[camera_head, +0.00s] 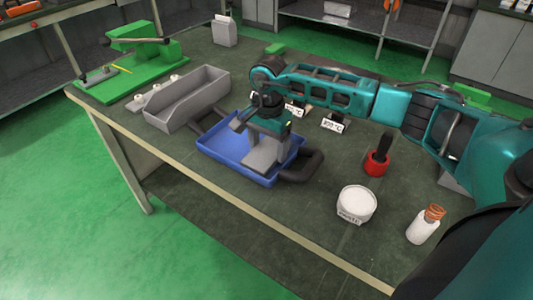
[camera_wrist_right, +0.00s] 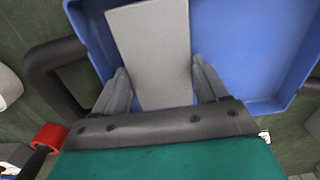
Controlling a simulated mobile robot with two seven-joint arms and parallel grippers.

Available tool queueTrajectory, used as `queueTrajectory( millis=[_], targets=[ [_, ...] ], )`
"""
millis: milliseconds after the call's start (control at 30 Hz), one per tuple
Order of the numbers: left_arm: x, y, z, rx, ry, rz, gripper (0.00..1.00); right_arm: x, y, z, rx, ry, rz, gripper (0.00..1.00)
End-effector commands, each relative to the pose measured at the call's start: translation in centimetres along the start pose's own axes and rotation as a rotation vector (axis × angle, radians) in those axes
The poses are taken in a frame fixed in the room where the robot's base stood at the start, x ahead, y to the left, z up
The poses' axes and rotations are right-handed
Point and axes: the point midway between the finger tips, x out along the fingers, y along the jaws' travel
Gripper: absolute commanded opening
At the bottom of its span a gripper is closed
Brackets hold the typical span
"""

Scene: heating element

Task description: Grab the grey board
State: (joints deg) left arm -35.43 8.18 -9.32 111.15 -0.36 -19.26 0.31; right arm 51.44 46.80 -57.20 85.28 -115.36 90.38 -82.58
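The grey board (camera_head: 259,158) is a flat, plain plate in the blue tray (camera_head: 219,156) on the workbench. My right gripper (camera_head: 264,143) is over the tray, pointing down at the board and partly hiding it in the head view. In the right wrist view the grey board (camera_wrist_right: 152,45) runs up between the two fingers of my right gripper (camera_wrist_right: 160,72). One finger is on each side, close to the board's edges, and the fingers stand apart. Whether they touch it is hard to tell. My left gripper is not in view.
The tray's black handle (camera_head: 304,168) sticks out at the right. A grey bin (camera_head: 190,98) stands at the left. A white round container (camera_head: 356,204), a red-based black item (camera_head: 379,156) and a white bottle (camera_head: 424,227) stand to the right. Small temperature signs (camera_head: 334,124) are behind.

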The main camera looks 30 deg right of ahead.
Motion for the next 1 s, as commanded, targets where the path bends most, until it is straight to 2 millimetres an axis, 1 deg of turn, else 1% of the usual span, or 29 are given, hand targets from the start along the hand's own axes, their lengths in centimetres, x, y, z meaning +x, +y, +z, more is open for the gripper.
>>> queueTrajectory(
  millis=[33,67,300,333,533,667,767,867,967,1000],
  targets=[
    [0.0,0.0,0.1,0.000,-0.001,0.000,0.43,0.0,0.0,0.0,0.000,0.000,0.000,0.68],
    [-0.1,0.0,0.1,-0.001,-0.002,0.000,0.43,0.0,0.0,0.0,0.000,0.000,0.000,0.66],
    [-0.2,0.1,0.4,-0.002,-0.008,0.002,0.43,0.0,0.0,0.0,0.000,0.000,0.000,0.43],
    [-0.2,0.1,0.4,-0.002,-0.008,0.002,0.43,-0.1,0.0,0.0,0.000,0.000,-0.001,0.41],
    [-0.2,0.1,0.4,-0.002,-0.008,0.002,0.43,-0.1,0.0,0.0,0.000,0.000,-0.001,0.41],
    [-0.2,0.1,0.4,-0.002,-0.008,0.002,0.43,-0.5,-0.1,0.0,0.000,0.001,-0.002,0.41],
    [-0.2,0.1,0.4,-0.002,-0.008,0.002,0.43,-1.4,-0.1,0.0,0.000,0.000,-0.004,0.41],
    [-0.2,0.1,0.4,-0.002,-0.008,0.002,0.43,-2.9,-0.1,-0.1,-0.001,0.002,-0.005,0.41],
    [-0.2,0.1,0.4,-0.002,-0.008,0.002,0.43,-5.1,-0.2,-0.1,0.000,0.002,-0.007,0.41],
    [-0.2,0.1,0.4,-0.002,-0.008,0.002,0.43,-6.2,-0.1,-0.1,0.000,0.003,-0.008,0.41]
  ],
)
